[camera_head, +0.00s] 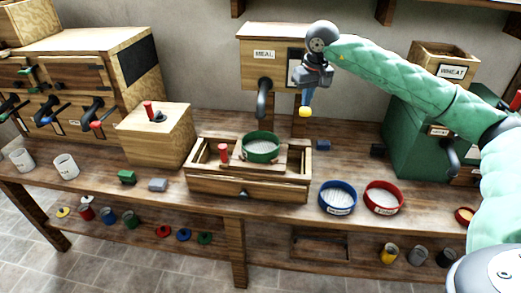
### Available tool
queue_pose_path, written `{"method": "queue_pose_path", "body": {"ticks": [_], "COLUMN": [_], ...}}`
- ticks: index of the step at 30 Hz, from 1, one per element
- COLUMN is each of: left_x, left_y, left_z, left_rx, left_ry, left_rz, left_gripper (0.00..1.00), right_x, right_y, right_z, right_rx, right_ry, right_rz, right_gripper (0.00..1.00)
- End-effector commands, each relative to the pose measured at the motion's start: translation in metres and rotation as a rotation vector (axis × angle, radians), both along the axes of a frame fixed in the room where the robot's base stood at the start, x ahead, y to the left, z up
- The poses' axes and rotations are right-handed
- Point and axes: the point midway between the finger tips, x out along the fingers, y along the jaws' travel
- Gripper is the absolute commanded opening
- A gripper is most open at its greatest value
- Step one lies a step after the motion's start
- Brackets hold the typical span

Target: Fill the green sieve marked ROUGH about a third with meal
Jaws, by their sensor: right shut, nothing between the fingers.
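The green sieve (262,148) sits level on a wooden box frame (250,187) on the bench. Its inside looks pale, and I cannot tell mesh from meal. No ROUGH mark is readable on it. Above and behind it is the wooden hopper labelled MEAL (262,75), with a dark spout (263,98) pointing down behind the sieve. My right gripper (307,99) is shut and empty, pointing down at the hopper's right side, above and right of the sieve. A blue part with a yellow tip shows at its lower end. My left gripper is out of view.
A blue sieve (338,198) and a red sieve (383,198) stand right of the frame. A red-knobbed wooden box (158,138) stands left, and a green bin (414,140) right. White cups (66,167) stand far left. A lower shelf holds several small coloured items.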

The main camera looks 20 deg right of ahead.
Motion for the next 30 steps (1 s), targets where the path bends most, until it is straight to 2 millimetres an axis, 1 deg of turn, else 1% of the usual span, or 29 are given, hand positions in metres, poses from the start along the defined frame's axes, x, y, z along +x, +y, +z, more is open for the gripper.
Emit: {"method": "queue_pose_path", "body": {"ticks": [1, 30], "left_x": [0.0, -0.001], "left_y": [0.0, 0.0], "left_z": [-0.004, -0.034], "left_rx": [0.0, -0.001], "left_ry": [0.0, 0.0], "left_rz": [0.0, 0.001], "left_gripper": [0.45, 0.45], "right_x": [0.0, 0.0], "right_y": [0.0, 0.0], "right_z": [-0.004, -0.043], "right_rx": [0.0, 0.0], "right_ry": [0.0, 0.0], "right_rz": [0.0, 0.0], "right_gripper": [0.0, 0.0]}}
